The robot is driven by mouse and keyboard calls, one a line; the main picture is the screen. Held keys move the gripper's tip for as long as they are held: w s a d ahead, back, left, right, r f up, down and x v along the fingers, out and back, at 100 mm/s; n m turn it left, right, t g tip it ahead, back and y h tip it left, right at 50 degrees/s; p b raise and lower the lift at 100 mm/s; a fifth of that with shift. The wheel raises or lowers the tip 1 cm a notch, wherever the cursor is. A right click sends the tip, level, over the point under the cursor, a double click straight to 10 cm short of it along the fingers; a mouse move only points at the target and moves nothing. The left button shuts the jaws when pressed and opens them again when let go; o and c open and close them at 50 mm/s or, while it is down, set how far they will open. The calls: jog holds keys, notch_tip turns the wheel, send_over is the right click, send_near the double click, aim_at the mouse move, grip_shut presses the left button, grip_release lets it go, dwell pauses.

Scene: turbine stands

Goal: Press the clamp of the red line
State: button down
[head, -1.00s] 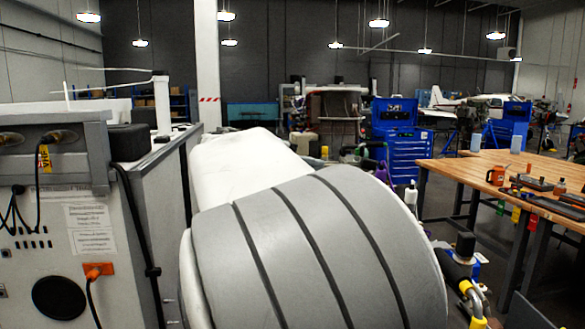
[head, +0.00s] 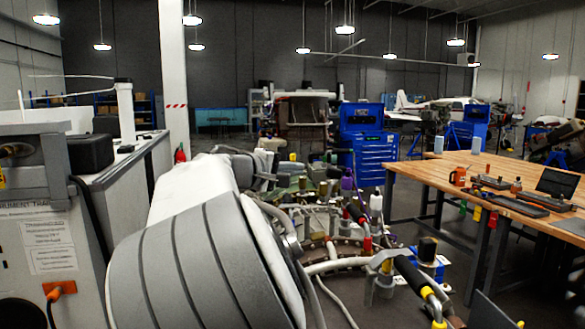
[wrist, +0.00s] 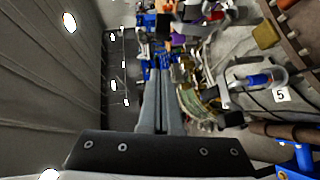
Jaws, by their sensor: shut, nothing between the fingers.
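My gripper (wrist: 160,95) is shut and empty in the wrist view, its two grey fingers together and pointing at a cluttered engine area. I cannot make out the gripper in the head view. The engine (head: 325,215) with many hoses and fittings stands in the middle of the head view. Red fittings (head: 367,244) show among its lines, but I cannot tell which part is the red line's clamp.
A large grey and white rounded shape, possibly my own arm, hides the lower left of the engine. A wooden workbench (head: 480,178) with tools stands at right. A grey instrument cabinet (head: 45,235) stands at left. A blue tool chest (head: 370,150) is behind.

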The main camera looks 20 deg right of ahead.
aim_at(330, 186)
jog(key=d, duration=0.3)
jog(key=d+f, duration=0.1)
jog(key=d, duration=0.1)
jog(key=shift+w+d+f+p, duration=0.1)
jog(key=shift+w+d+p, duration=0.15)
jog(key=shift+d+p, duration=0.05)
